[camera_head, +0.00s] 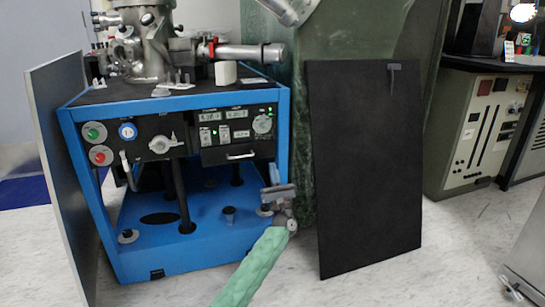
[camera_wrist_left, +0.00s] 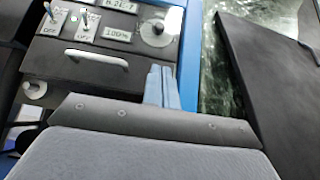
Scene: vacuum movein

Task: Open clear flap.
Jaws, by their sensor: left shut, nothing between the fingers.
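The blue-framed machine (camera_head: 188,104) stands at left centre with a control panel on its front. A panel section with a silver handle (camera_head: 240,155) carries switches and small displays; the handle also shows in the left wrist view (camera_wrist_left: 97,60). I cannot make out a separate clear flap over it. My left gripper (camera_head: 275,172), on the green-sleeved arm, is in front of the machine's right front post, below and right of the handle. In the left wrist view its fingers (camera_wrist_left: 162,85) are together and empty, apart from the handle. My right gripper is not in view.
A dark panel (camera_head: 365,170) stands to the right of my left arm, and a grey panel (camera_head: 62,170) stands along the machine's left side. A green translucent block (camera_head: 345,35) is behind. A beige cabinet (camera_head: 480,130) is at right.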

